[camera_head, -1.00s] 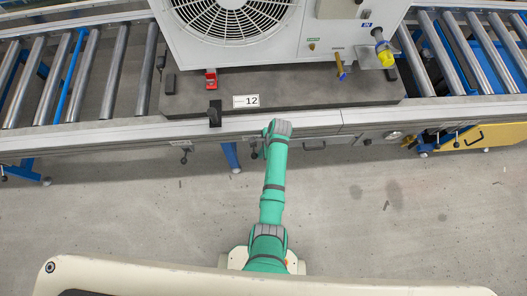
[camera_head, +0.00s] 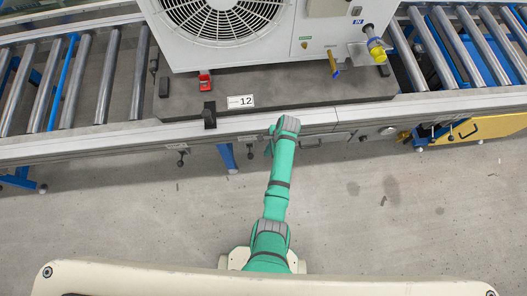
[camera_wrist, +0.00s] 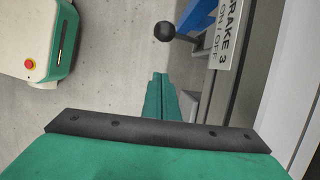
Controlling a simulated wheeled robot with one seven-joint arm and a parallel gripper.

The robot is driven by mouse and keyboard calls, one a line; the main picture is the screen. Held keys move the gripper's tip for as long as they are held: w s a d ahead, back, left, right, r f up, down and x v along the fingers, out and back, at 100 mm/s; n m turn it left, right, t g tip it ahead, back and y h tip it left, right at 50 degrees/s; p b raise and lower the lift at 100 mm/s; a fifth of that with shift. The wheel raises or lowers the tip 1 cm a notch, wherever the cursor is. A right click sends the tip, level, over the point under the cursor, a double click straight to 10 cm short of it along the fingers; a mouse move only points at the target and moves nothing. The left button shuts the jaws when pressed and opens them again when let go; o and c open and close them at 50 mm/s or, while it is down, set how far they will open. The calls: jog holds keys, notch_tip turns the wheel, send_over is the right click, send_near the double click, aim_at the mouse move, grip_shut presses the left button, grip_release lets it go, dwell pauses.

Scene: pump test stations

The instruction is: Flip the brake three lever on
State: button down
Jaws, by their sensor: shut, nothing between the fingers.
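The brake three lever shows in the wrist view as a black ball knob (camera_wrist: 165,32) on a short dark stem. Beside it is a white plate (camera_wrist: 226,32) reading "BRAKE 3 ON / OFF". My gripper (camera_wrist: 160,76) has its green fingers together and empty, pointing toward the knob. The knob lies past the fingertips and appears apart from them. In the head view, a small lever (camera_head: 249,155) under the conveyor's front rail lies just left of my arm's end. My fingers are mostly hidden there by my wrist.
The conveyor rail (camera_head: 100,148) runs across above the floor, with more levers (camera_head: 181,157) and a blue leg (camera_head: 227,157) below it. A white fan unit (camera_head: 235,35) sits on a dark pallet marked 12 (camera_head: 300,90). The front floor is clear.

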jog(key=w+v, duration=0.1)
jog(key=v, duration=0.5)
jog(key=shift+r, duration=0.4)
jog(key=shift+w+a, duration=0.1)
